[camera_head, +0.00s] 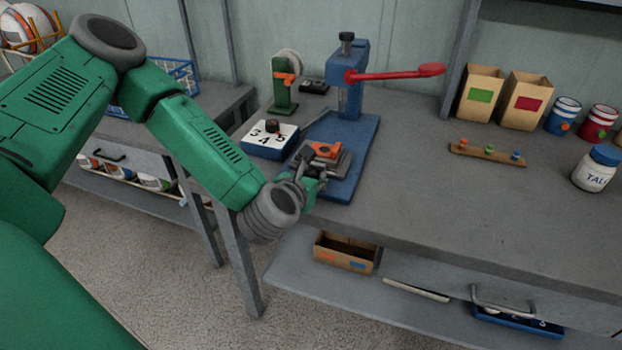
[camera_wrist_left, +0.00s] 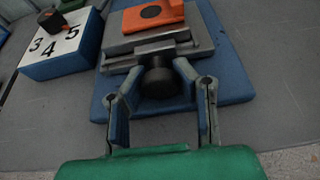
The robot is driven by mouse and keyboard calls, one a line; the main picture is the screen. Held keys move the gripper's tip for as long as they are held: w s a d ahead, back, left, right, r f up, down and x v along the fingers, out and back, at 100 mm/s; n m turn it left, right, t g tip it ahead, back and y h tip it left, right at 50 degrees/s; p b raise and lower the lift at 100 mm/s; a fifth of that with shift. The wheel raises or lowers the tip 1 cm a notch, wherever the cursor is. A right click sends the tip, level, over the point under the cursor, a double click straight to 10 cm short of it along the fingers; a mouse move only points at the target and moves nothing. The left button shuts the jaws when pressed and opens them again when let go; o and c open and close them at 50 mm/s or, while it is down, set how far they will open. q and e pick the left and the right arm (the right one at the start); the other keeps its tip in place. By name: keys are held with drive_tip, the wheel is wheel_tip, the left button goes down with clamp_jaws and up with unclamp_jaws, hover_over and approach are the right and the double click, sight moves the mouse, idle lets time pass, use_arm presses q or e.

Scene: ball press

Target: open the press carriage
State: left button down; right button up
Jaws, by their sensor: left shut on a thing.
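The blue press (camera_head: 364,125) stands on the bench with its red lever (camera_head: 395,74) sticking out to the right. Its grey carriage (camera_head: 343,167) is at the front of the blue base, with an orange block (camera_head: 325,149) on top. In the left wrist view the carriage (camera_wrist_left: 184,52) has a dark round knob (camera_wrist_left: 160,82) on its near side. My left gripper (camera_head: 305,172) is at the front of the carriage. In the left wrist view its fingers (camera_wrist_left: 157,78) are shut on the knob, one on each side. My right gripper is not in view.
A blue box with a numbered white top (camera_head: 268,138) sits just left of the press base. A green device (camera_head: 284,92) stands behind it. A wooden strip with coloured pegs (camera_head: 487,153), a jar (camera_head: 597,169) and two cartons are to the right. The bench front-right is clear.

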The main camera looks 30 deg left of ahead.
use_arm(q)
drive_tip(key=shift+a, duration=0.1)
drive_tip(key=c, duration=1.2)
unclamp_jaws()
drive_tip(key=v, duration=0.7)
drive_tip(key=shift+s, duration=0.2)
